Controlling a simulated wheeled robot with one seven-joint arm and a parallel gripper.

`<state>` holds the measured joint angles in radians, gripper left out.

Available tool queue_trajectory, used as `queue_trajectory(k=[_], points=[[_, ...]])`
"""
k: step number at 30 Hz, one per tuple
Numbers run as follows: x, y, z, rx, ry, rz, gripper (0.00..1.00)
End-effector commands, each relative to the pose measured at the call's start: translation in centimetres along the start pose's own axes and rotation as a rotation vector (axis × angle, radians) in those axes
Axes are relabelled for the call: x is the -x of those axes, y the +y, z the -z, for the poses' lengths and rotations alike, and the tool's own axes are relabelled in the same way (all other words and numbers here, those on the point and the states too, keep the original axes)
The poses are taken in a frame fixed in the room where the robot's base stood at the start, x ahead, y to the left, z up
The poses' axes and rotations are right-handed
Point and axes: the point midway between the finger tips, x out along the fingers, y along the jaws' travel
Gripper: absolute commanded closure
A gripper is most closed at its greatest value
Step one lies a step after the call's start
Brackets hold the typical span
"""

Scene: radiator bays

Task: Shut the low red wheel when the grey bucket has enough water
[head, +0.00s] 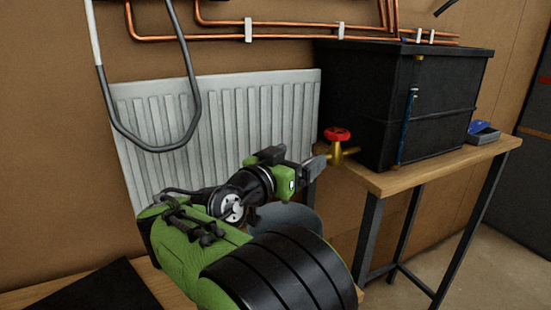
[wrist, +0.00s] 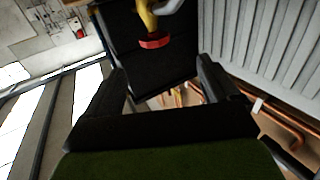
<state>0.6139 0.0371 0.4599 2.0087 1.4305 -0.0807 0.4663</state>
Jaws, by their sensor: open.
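The red wheel (head: 337,134) sits on top of a brass valve (head: 338,153) at the lower left of a black tank (head: 420,110). It also shows in the wrist view as a red disc (wrist: 155,42), beyond and between my fingers. My gripper (head: 318,158) is open and close to the valve on its left, apparently not around the wheel. Its fingers (wrist: 168,85) have nothing between them. The grey bucket (head: 288,216) is below the gripper, mostly hidden behind my arm. Its inside and water level cannot be seen.
The tank stands on a wooden bench (head: 430,170) with black legs. A blue and grey box (head: 484,132) lies at the bench's right. A white radiator (head: 230,115) is behind my arm, with copper pipes (head: 290,30) above. A grey hose (head: 150,145) hangs at the left.

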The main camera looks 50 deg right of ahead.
Motion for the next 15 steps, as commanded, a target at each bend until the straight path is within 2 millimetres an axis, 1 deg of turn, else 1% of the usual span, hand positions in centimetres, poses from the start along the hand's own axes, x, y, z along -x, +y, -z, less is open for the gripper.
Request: queue_trajectory(k=[2, 5, 15], points=[[-0.7, 0.3, 0.4, -0.003, 0.013, -0.015, 0.12], [-2.3, 0.4, 0.6, -0.003, 0.01, -0.017, 0.12], [-10.9, 0.6, 0.8, -0.003, 0.008, -0.015, 0.12]])
